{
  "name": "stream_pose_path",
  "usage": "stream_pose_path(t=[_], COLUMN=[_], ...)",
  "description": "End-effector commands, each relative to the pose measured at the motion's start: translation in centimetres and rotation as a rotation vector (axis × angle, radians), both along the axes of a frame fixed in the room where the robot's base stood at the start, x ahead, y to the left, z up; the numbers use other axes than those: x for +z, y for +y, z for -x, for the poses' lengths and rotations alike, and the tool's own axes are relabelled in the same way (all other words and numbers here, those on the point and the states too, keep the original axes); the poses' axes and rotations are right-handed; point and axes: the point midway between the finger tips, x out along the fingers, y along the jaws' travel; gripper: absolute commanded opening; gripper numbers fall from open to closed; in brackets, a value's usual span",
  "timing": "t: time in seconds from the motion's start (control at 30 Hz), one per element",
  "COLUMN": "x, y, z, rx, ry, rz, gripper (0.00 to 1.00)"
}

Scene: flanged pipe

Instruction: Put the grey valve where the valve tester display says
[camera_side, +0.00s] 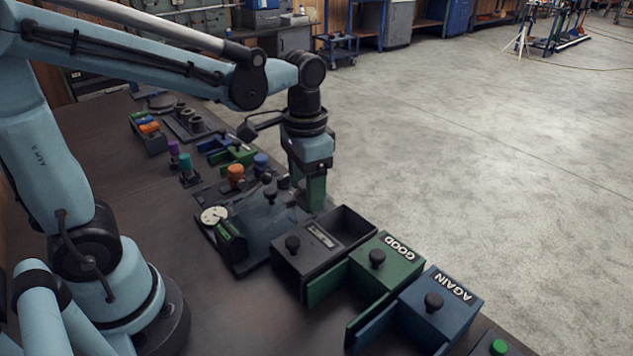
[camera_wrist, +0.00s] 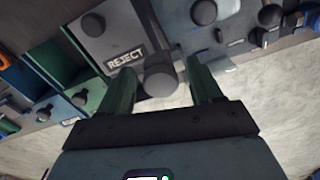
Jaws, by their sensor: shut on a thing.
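My gripper (camera_side: 312,196) is over the bench just behind the dark REJECT box (camera_side: 308,246). In the wrist view my gripper (camera_wrist: 159,68) has its two green fingers shut on a dark grey round-ended piece (camera_wrist: 161,82), which looks like the grey valve. I cannot read any tester display.
A dark fixture with a white round dial (camera_side: 213,215) stands left of the REJECT box. An orange-topped valve (camera_side: 236,172), a purple-topped valve (camera_side: 186,162) and several other parts crowd the bench behind.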

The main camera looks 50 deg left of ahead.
Motion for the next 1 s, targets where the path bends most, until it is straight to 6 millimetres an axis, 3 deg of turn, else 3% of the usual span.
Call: stream_pose_path(t=[0.1,0.33,1.0], x=[1.2,2.6,7.5], y=[-1.8,-3.9,-4.3], z=[0.8,1.7,1.9], rx=[-0.004,-0.002,0.001], ry=[0.0,0.0,0.0], rz=[0.0,0.0,0.0], gripper=[0.25,0.25,0.25])
